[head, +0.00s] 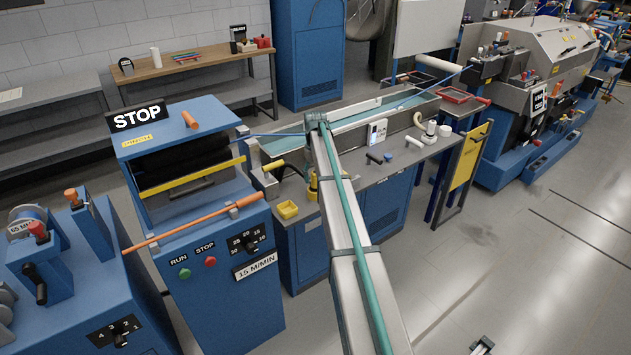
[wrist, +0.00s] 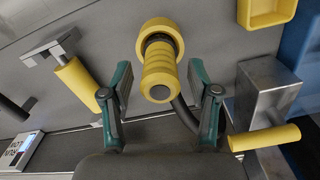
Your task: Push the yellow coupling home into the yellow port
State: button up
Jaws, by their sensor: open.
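In the wrist view, a ribbed yellow coupling (wrist: 158,76) with a dark grey end faces the camera near the centre. A wider yellow ring (wrist: 160,28), apparently the yellow port, is just above and behind it. A dark band shows between them; how deep the coupling sits cannot be told. My gripper (wrist: 160,72) is open, with one green-and-grey finger on each side of the coupling and a visible gap at both sides. A dark hose (wrist: 184,115) runs beneath the coupling. In the head view, my arm hides most of this spot.
A yellow-handled grey tee (wrist: 75,82) lies left of the fingers. A grey block (wrist: 268,92) with a yellow lever (wrist: 265,138) stands close on the right. A yellow bin (wrist: 265,12) is at the upper right.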

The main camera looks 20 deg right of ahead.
notch_tip(320, 180, up, 10)
jog(key=shift+r+b, duration=0.1)
jog(key=shift+b, duration=1.1)
